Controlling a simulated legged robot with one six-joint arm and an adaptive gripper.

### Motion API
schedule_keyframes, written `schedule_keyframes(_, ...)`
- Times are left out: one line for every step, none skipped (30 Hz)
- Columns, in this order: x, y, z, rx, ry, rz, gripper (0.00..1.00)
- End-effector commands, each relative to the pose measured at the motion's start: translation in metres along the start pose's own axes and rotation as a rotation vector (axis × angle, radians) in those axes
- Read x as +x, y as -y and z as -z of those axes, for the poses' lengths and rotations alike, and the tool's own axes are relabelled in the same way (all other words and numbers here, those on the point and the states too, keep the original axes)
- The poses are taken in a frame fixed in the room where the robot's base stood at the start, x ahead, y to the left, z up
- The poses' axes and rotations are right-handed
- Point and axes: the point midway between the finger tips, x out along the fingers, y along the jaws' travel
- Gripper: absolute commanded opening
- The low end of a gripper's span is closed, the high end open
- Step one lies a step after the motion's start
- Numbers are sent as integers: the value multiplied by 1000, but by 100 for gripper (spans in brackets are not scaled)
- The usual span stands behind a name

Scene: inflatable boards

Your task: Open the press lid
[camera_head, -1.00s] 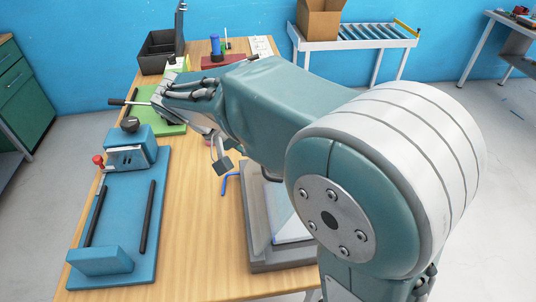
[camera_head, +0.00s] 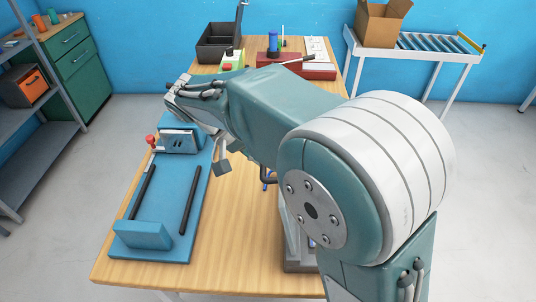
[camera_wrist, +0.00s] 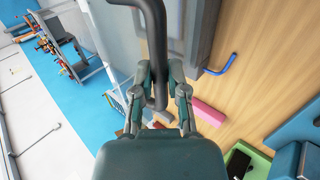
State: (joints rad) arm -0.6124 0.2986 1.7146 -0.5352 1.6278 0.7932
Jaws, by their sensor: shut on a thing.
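My gripper (camera_wrist: 160,68) is in the wrist view, with its two fingers closed on a dark curved handle (camera_wrist: 153,22). The handle runs down from the top edge between the fingers. A grey panel (camera_wrist: 201,30), apparently the press lid, stands right beside the handle. In the head view, the grey press (camera_head: 302,264) is at the table's right side, mostly hidden behind my arm. I cannot tell the lid's angle.
On the wooden table (camera_head: 235,235), a blue fixture (camera_head: 155,237) with two black bars lies left. A black bin (camera_head: 212,48) and red block (camera_head: 318,70) are at the back. A blue bent rod (camera_wrist: 222,67) lies near the press. A roller stand (camera_head: 425,50) is behind.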

Motion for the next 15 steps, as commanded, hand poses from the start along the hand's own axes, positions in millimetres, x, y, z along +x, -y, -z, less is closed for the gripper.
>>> schedule_keyframes(-1, 5, 0, -5, -4, 9, 0)
schedule_keyframes(-1, 5, 0, -5, -5, 9, 0)
schedule_keyframes(-1, 5, 0, -5, -5, 9, 0)
schedule_keyframes(-1, 6, 0, -5, -5, 9, 0)
schedule_keyframes(-1, 6, 0, -5, -5, 9, 0)
schedule_keyframes(-2, 6, 0, -5, -5, 8, 0)
schedule_keyframes(-2, 7, 0, -6, -6, 8, 0)
schedule_keyframes(-2, 7, 0, -6, -6, 9, 0)
schedule_keyframes(-2, 7, 0, -6, -6, 9, 0)
schedule_keyframes(-2, 8, 0, -6, -6, 9, 0)
schedule_keyframes(-3, 8, 0, -6, -6, 9, 23)
schedule_keyframes(-3, 8, 0, -6, -6, 9, 41)
schedule_keyframes(-3, 8, 0, -6, -6, 9, 54)
schedule_keyframes(-3, 8, 0, -6, -6, 8, 54)
schedule_keyframes(-3, 7, 0, -5, -6, 8, 54)
